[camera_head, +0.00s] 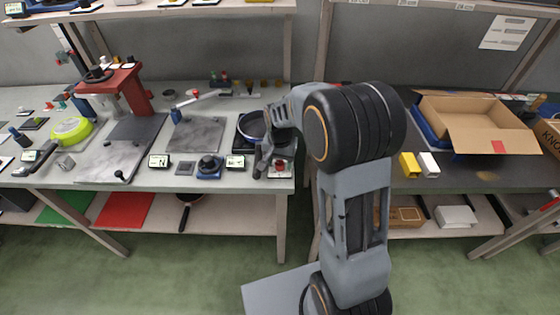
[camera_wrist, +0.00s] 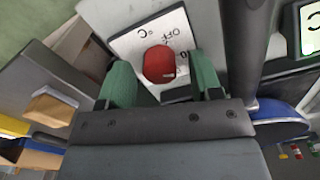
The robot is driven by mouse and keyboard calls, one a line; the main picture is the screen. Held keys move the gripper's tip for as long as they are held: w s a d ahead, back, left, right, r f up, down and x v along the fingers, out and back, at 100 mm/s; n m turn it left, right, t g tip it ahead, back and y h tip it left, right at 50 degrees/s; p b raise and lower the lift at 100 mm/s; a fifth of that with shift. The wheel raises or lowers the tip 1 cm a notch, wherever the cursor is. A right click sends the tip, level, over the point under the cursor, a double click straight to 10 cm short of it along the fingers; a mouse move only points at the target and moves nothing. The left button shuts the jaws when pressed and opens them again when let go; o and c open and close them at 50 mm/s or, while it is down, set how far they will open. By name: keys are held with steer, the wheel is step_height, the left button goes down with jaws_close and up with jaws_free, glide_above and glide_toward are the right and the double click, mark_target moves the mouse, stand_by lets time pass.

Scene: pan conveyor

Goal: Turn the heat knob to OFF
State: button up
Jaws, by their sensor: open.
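The heat knob is red (camera_wrist: 159,64) and sits on a white plate (camera_wrist: 130,45) with dark lettering, including "Off" and "°C", in the wrist view. In the head view the red knob (camera_head: 280,163) is at the front right of the left bench, partly beside my gripper. My gripper (camera_wrist: 162,72) is open. Its two green fingers stand one on each side of the knob, with visible gaps. I cannot tell how far the fingertips reach down around it. The knob's pointer position is not clear.
A dark pan (camera_head: 252,125) stands on the hob just behind the gripper. The bench's front edge is close. An open cardboard box (camera_head: 480,125) is on the right bench.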

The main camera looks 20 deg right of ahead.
steer(key=c, duration=0.9)
steer(key=shift+n, duration=0.4)
steer(key=n, duration=0.5)
steer(key=shift+n+p, duration=0.3)
steer(key=shift+n, duration=0.1)
steer(key=n, duration=0.5)
steer(key=shift+n, duration=0.3)
steer(key=o, duration=0.9)
